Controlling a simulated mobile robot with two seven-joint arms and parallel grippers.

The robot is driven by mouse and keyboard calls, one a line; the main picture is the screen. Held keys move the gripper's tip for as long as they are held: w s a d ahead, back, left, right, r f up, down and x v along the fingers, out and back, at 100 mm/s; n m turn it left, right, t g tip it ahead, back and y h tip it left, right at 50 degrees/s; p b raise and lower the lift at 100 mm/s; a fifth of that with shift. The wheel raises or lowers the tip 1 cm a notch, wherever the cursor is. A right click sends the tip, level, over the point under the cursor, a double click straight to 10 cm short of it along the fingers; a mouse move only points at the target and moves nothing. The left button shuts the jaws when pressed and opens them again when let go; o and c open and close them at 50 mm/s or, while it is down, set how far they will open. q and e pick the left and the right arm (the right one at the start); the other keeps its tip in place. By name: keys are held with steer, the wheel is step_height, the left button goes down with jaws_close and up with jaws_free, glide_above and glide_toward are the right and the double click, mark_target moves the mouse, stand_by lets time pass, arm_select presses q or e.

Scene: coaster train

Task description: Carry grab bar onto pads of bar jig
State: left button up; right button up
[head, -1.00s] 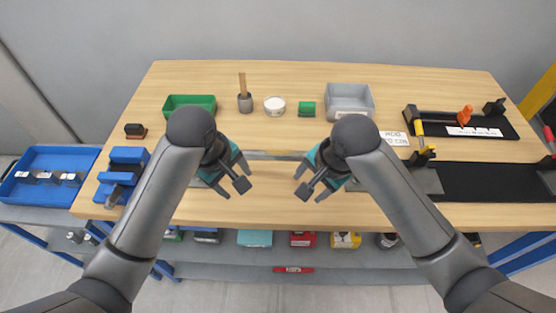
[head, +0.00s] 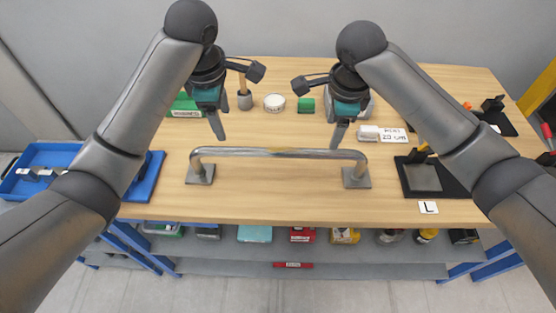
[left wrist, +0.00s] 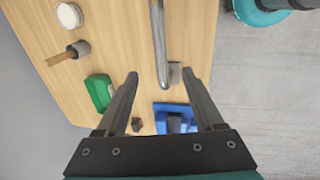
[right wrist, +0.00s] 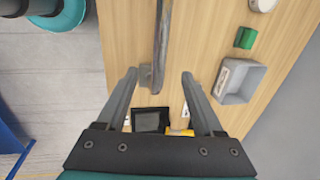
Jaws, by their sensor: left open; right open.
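The grab bar (head: 278,152), a shiny grey tube with a square foot plate at each end, lies on the wooden table in front of me. My left gripper (head: 237,98) is open and empty above the table, near the bar's left end. My right gripper (head: 320,110) is open and empty near its right end. The bar also shows between the open fingers in the left wrist view (left wrist: 158,45) and the right wrist view (right wrist: 162,40). The bar jig (head: 450,186), a black base with a grey pad (head: 422,178), is at the right, partly hidden by my right arm.
A green bin (head: 183,106), a cup with a wooden handle (head: 244,100), a white tub (head: 274,103) and a green block (head: 306,105) stand at the back. A card marked L (head: 428,207) lies at the front right. Table in front of the bar is clear.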

mark_target(233, 148)
arm_select(q)
steer(key=w+f, duration=0.1)
steer(key=f, duration=0.4)
steer(key=w+f, duration=0.1)
steer(key=f, duration=0.4)
steer(key=w+f, duration=0.1)
steer(key=f, duration=0.4)
arm_select(e)
steer(key=w+f, duration=0.1)
steer(key=f, duration=0.4)
steer(key=w+f, duration=0.1)
steer(key=f, duration=0.4)
steer(key=w+f, duration=0.1)
steer(key=f, duration=0.4)
steer(key=shift+r, duration=0.1)
arm_select(q)
jaws_close()
arm_select(e)
jaws_close()
arm_select(q)
steer(key=shift+r, duration=0.25)
arm_select(e)
steer(key=shift+r, duration=0.15)
